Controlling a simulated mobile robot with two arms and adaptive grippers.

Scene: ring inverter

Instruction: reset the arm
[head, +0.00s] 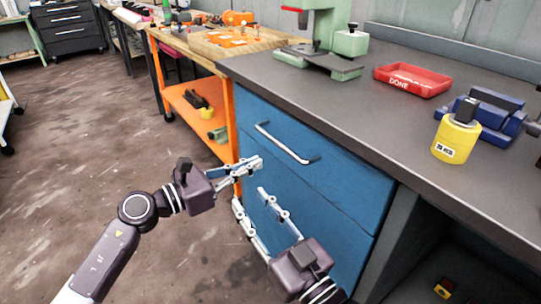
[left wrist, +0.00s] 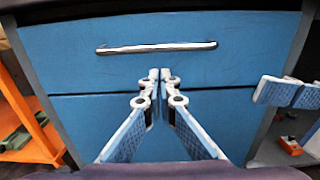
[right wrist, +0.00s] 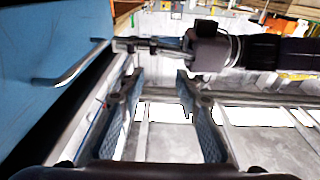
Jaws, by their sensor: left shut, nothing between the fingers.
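My left gripper (head: 252,165) is in front of the blue drawer cabinet (head: 340,180), below and left of the top drawer's metal handle (head: 287,143). Its fingers are closed with nothing between them, as the left wrist view (left wrist: 160,75) also shows. My right gripper (head: 248,197) is lower and to the right in the head view, with its fingers spread apart and empty. In the right wrist view (right wrist: 157,75) its fingers are also apart, and my left gripper crosses just beyond them. Both drawers look shut.
The dark worktop (head: 345,105) holds a red tray marked DONE (head: 412,80), a yellow cylinder (head: 455,138), a blue vise (head: 490,112) and a green press (head: 325,40). An orange workbench (head: 195,120) stands to the left. The floor at the left (head: 70,150) is clear.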

